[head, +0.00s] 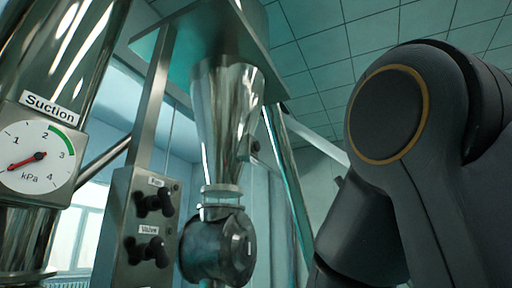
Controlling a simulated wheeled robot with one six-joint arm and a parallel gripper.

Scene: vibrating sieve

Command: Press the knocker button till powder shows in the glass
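A metal control panel (126,225) stands left of centre with two black controls. The upper control (153,202) sits by a small label that is too blurred to read. The lower control (147,251) sits under a label that seems to read "Valve". I cannot tell for sure which is the knocker button. A shiny metal hopper cone (226,110) narrows down to a short clear glass section (222,191). No powder shows in the glass from here. A dark round housing (218,246) sits below it. My gripper is not in view.
A suction gauge (38,157) on a large metal pipe (62,60) fills the left; its red needle points to the lower left, near the low end. A slanted metal post (287,180) stands right of the hopper. My dark arm fills the right side.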

